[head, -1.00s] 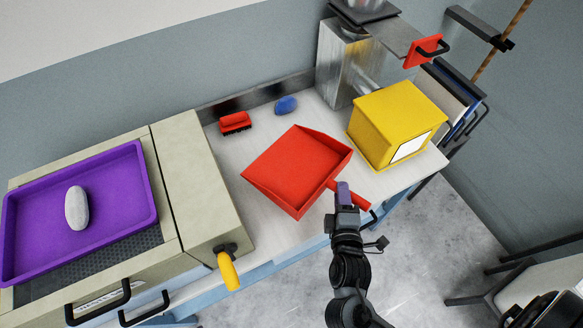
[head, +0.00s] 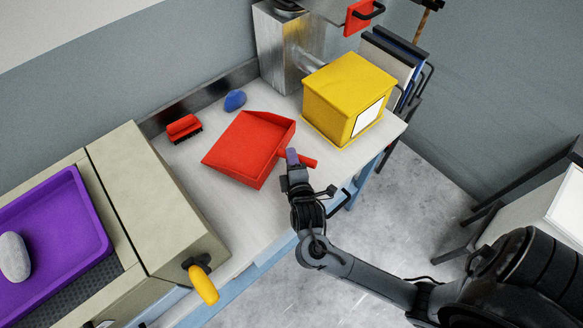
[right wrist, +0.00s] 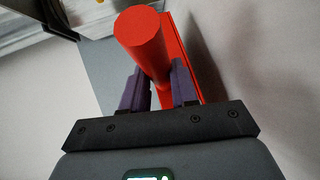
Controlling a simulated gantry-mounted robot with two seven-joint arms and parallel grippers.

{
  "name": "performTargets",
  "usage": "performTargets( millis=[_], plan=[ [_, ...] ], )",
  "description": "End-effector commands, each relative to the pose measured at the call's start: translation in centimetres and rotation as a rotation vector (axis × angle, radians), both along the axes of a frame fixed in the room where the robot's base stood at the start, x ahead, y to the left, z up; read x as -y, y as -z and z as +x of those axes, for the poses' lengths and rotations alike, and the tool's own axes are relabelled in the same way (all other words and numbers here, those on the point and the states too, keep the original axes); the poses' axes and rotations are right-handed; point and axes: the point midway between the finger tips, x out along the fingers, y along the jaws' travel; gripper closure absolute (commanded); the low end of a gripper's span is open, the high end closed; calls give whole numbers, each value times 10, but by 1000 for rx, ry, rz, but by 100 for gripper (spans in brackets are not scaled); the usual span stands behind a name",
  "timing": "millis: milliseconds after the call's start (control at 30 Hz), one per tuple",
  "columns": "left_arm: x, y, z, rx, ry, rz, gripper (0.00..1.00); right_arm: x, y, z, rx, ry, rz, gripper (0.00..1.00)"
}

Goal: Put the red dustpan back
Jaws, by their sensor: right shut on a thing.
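The red dustpan (head: 245,145) is at the middle of the white worktop, its open pan facing up and its handle (head: 302,160) pointing right, toward the front edge. Whether it rests on the worktop or hangs just above it, I cannot tell. My right gripper (head: 292,157) is shut on the handle. In the right wrist view the round red handle (right wrist: 143,42) sits between the purple fingers (right wrist: 160,88), its end toward the camera. My left gripper is not in view.
A yellow box (head: 340,90) stands right of the dustpan. A red brush (head: 184,127) and a blue lump (head: 235,100) lie behind it. A beige machine (head: 150,190) with a yellow handle (head: 203,284) and a purple tray (head: 85,215) fills the left. Bare worktop shows between machine and dustpan.

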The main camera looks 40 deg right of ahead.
Motion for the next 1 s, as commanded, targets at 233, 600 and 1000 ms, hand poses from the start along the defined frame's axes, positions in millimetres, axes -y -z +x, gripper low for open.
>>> performTargets(
  millis=[233,600,1000],
  plan=[
    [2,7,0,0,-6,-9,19,0,19,1,0,-1,-2,100],
    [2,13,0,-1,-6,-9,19,0,39,1,2,-2,-1,100],
    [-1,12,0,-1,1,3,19,0,43,0,0,-1,0,46]
  ],
)
